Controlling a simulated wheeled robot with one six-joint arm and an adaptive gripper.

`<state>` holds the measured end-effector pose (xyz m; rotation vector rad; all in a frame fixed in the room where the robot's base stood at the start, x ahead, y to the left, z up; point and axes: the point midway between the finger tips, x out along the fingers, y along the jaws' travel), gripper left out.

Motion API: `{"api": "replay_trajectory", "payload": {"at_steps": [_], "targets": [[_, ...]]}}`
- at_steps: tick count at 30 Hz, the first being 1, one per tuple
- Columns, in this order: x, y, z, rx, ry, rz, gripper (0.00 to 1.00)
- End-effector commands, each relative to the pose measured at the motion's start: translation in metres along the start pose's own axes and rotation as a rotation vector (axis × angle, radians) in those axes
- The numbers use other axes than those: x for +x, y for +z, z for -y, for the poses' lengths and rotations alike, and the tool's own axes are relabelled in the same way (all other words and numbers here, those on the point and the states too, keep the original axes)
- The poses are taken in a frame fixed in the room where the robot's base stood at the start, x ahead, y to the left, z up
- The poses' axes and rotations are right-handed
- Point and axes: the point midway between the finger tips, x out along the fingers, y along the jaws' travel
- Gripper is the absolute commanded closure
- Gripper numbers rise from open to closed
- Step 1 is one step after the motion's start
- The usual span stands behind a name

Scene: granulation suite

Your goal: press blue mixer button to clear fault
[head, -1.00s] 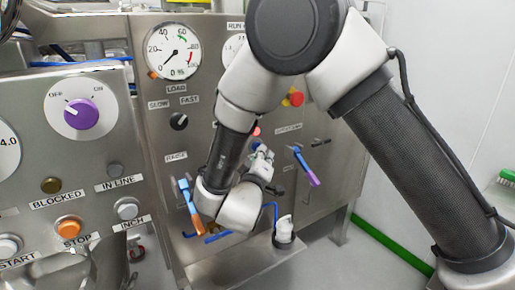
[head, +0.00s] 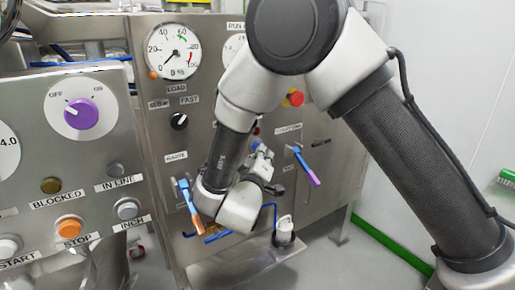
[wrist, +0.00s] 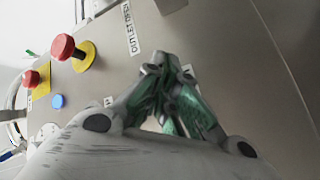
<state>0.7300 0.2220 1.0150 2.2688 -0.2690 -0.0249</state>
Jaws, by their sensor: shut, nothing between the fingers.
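The blue button (wrist: 58,101) shows in the wrist view, left of my gripper on the steel panel, below two red knobs. My gripper (wrist: 165,68) is shut and empty, its fingertips together near the panel and well to the right of the blue button. I cannot tell whether the tips touch the panel. In the head view my gripper (head: 263,158) is low in front of the mixer panel (head: 225,60), partly hidden by my own arm. I cannot make out the blue button clearly there.
A red mushroom knob (wrist: 63,47) on yellow and another red knob (wrist: 31,78) sit near the blue button. Blue-handled levers (head: 188,200) and (head: 305,165) jut out either side of my gripper. A separate panel with an orange STOP button (head: 68,228) stands at left.

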Motion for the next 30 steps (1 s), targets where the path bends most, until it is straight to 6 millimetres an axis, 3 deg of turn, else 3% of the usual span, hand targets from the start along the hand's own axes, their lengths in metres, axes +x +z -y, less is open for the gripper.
{"api": "replay_trajectory", "payload": {"at_steps": [17,30], "targets": [[-0.01,0.007,-0.007,0.0,0.0,0.0,1.0],[-0.038,0.027,-0.028,-0.001,-0.001,0.0,1.0]]}}
